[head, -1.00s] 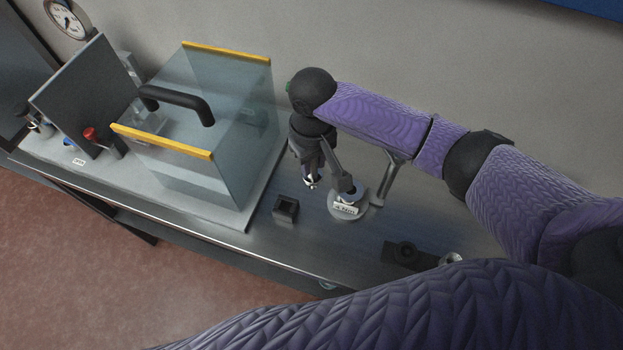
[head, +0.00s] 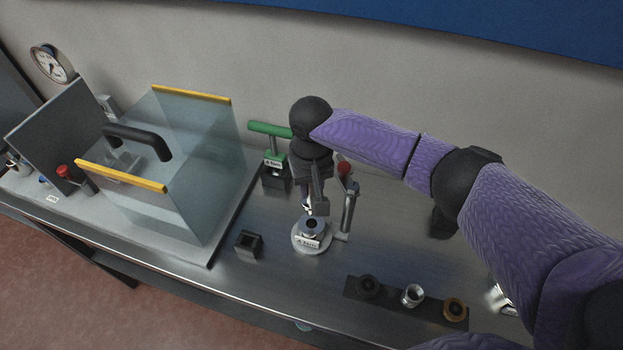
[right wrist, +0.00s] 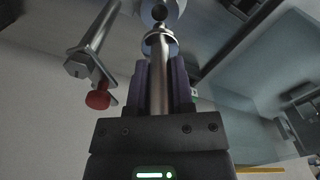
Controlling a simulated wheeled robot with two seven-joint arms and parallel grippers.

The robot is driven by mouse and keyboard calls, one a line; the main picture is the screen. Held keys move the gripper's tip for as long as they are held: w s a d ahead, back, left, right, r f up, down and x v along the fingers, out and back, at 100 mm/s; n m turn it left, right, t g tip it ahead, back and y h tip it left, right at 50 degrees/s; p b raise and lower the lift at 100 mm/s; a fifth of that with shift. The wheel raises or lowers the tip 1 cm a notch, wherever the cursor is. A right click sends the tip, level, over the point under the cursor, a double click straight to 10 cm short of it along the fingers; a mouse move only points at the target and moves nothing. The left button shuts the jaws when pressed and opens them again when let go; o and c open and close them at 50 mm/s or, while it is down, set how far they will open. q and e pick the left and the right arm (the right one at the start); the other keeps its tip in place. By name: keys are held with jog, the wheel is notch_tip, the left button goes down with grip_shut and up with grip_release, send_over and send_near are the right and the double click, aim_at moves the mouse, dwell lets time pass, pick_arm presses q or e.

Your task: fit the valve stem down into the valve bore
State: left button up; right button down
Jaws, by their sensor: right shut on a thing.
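The valve body (head: 311,243) is a round metal piece with a white label. It stands on the steel bench in the head view, with its dark bore (head: 311,223) facing up. My right gripper (head: 313,207) points down just above it. In the right wrist view the gripper (right wrist: 158,82) is shut on the valve stem (right wrist: 159,75), a bright metal rod with a collar near its far end. The stem's tip points toward the round valve body (right wrist: 165,8) at the top edge of that view. I cannot tell whether the tip touches the bore. My left gripper is not in view.
A lever post (head: 348,210) with a red knob (head: 344,168) stands close beside the valve body. A green-handled tool (head: 270,130) is behind. A small dark open block (head: 248,243) and a glass enclosure (head: 205,150) are left. A dark rack (head: 386,297) with several fittings is front right.

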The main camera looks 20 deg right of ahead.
aim_at(306, 204)
jog(key=shift+f+b, duration=0.7)
jog(key=shift+f, duration=1)
jog(key=shift+r+p, duration=0.1)
jog(key=shift+p, duration=0.4)
jog(key=shift+p, duration=0.3)
